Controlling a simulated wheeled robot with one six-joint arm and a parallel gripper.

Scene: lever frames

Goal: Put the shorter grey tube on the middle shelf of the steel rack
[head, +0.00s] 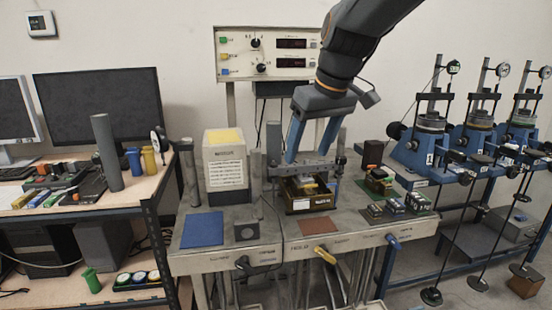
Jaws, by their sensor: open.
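A tall dark grey tube (107,152) stands upright on the left wooden desk. A shorter, thinner grey cylinder (189,172) stands upright at the left end of the metal bench. More grey cylinders stand on the bench, one right of the white box (256,183) and one behind it (273,145). I cannot tell which are loose tubes and which are fixed posts. My gripper (305,157) points down with its blue fingers apart, above the bench's middle, over a box-like device. Nothing shows between the fingers. I cannot clearly identify a steel rack with a middle shelf.
A white box with a yellow top (225,165), a blue mat (202,229) and a red-brown mat (318,226) are on the bench. The box-like device (307,194) is below my gripper. Small blocks (393,205) lie at right. Blue-framed lever machines (432,145) stand further right.

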